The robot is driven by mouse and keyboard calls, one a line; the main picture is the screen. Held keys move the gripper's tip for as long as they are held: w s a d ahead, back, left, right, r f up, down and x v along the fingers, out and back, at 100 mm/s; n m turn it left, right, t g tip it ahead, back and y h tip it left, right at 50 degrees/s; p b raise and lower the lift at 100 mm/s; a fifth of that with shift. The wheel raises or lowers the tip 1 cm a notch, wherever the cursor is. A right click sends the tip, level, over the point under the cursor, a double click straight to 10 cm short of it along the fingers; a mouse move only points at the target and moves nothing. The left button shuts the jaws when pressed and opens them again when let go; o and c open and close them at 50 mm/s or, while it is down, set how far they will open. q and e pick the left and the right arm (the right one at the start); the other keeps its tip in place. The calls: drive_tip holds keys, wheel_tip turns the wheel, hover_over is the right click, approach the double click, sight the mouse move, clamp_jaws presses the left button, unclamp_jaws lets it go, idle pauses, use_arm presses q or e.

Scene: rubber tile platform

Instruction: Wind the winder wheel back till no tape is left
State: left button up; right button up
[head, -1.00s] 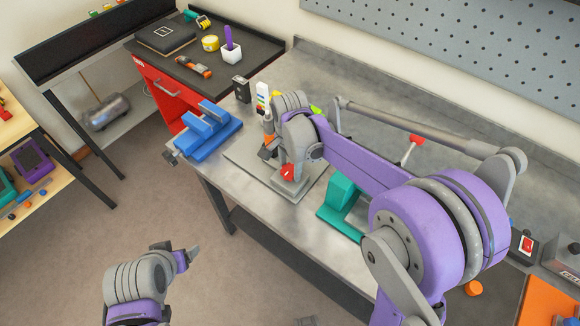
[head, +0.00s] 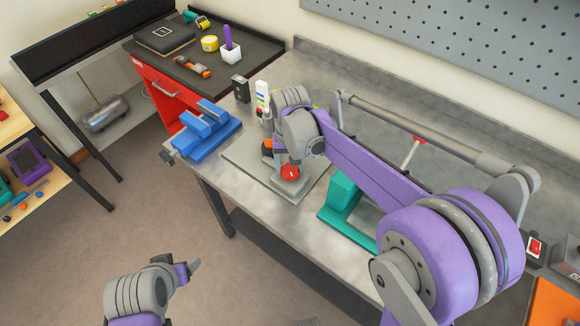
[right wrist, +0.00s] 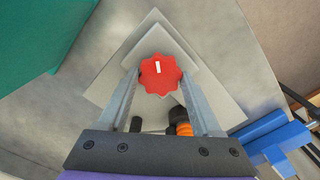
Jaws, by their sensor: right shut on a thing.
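The red scalloped winder wheel (right wrist: 160,74) has a white mark, which points nearly straight up in the right wrist view. In the head view the wheel (head: 291,172) sits low on a grey stepped base plate (head: 315,183) on the metal bench. My right gripper (right wrist: 160,82) has its two fingers on opposite sides of the wheel and is shut on it. A white upright piece with coloured bands (head: 262,96) stands behind my wrist. I cannot make out any tape; my wrist hides part of the device. My left gripper (head: 190,268) is over the floor, away from the bench.
A blue vise (head: 208,130) is at the bench's left corner, left of the base plate. A teal block (head: 343,195) stands close on the right. A small dark box (head: 241,88) is behind. A red-headed tool (head: 418,141) lies past my right arm.

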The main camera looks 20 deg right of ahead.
sight(290, 170)
drive_tip(key=n, duration=0.5)
drive_tip(key=shift+n+b, duration=0.3)
drive_tip(key=shift+b, duration=0.05)
drive_tip(key=n, duration=0.5)
drive_tip(key=shift+b, duration=0.3)
drive_tip(key=shift+n, duration=0.3)
drive_tip(key=o, duration=1.4)
wheel_tip(290, 170, up, 11)
drive_tip(key=shift+f+p, duration=0.1)
drive_tip(key=shift+p, duration=0.25)
